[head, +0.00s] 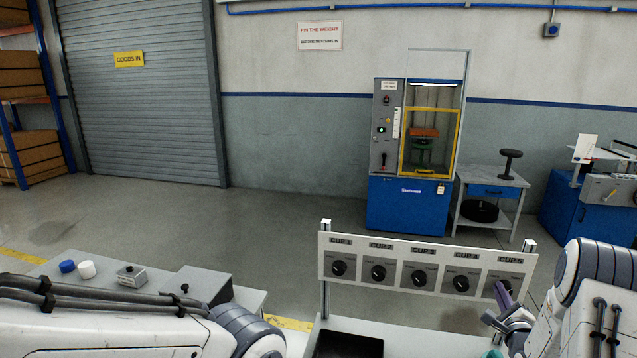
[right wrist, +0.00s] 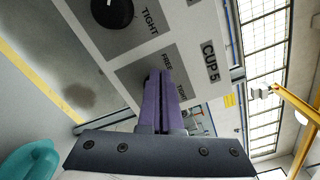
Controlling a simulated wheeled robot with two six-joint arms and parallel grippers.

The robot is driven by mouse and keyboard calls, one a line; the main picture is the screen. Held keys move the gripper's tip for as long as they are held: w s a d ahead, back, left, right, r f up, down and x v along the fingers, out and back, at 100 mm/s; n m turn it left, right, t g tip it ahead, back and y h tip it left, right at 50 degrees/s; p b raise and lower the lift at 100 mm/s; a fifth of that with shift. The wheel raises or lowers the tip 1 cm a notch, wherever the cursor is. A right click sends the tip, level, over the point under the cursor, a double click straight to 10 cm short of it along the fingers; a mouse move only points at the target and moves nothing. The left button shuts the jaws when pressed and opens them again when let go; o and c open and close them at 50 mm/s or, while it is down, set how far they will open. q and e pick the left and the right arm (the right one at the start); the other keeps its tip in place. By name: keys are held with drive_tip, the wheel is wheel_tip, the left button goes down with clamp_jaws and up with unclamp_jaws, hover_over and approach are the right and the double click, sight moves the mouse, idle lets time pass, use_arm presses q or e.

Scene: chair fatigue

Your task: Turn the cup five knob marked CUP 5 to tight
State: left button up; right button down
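The CUP 5 knob sits at the right end of a white panel (head: 428,254) in the head view, on its own grey plate (head: 519,281). My right gripper (head: 502,291) reaches it from the lower right. In the right wrist view, its two purple fingers (right wrist: 159,84) are close together with their tips over the knob, between the plate's left side and the FREE and TIGHT marks. The fingers hide most of the knob, so its pointer cannot be read. The CUP 5 label (right wrist: 210,62) shows clear of the fingers. My left gripper is out of view.
The CUP 4 knob (head: 461,284) is close on the left, with the CUP 3 knob (head: 419,278) beyond it. A panel post (head: 529,246) stands at the right end. A black tray (head: 345,345) lies below the panel. A test machine (head: 412,155) stands at the back wall.

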drive_tip(key=shift+a+r, duration=0.15)
drive_tip(key=shift+a, duration=0.05)
drive_tip(key=v, duration=0.6)
drive_tip(key=w+a+r+n+g+y, duration=0.1)
drive_tip(key=w+a+n+g+y, duration=0.1)
drive_tip(key=a+n, duration=0.45)
drive_tip(key=w+a+r+n+g+y, duration=0.1)
drive_tip(key=w+a+n+g+y, duration=0.15)
drive_tip(key=a, duration=0.65)
drive_tip(key=s+a+r+n+g+y, duration=0.1)
drive_tip(key=s+a+n+g, duration=0.1)
drive_tip(key=s+a+n, duration=0.4)
drive_tip(key=s+a+r+n+g, duration=0.1)
drive_tip(key=a+n+g, duration=0.15)
drive_tip(key=a, duration=0.55)
drive_tip(key=s+a+r+n+g, duration=0.1)
drive_tip(key=s+n, duration=0.4)
drive_tip(key=s, duration=0.5)
drive_tip(key=s+a+r+n+g, duration=0.1)
drive_tip(key=s+a+n+g, duration=0.3)
drive_tip(key=s, duration=0.6)
drive_tip(key=s+a+r+n+g, duration=0.1)
drive_tip(key=s+a+n+g, duration=0.2)
drive_tip(key=s, duration=0.8)
drive_tip(key=a+n, duration=0.2)
drive_tip(key=n, duration=0.2)
drive_tip(key=shift+a+r+p, duration=0.15)
drive_tip(key=shift+r+p, duration=0.2)
drive_tip(key=shift+r, duration=0.05)
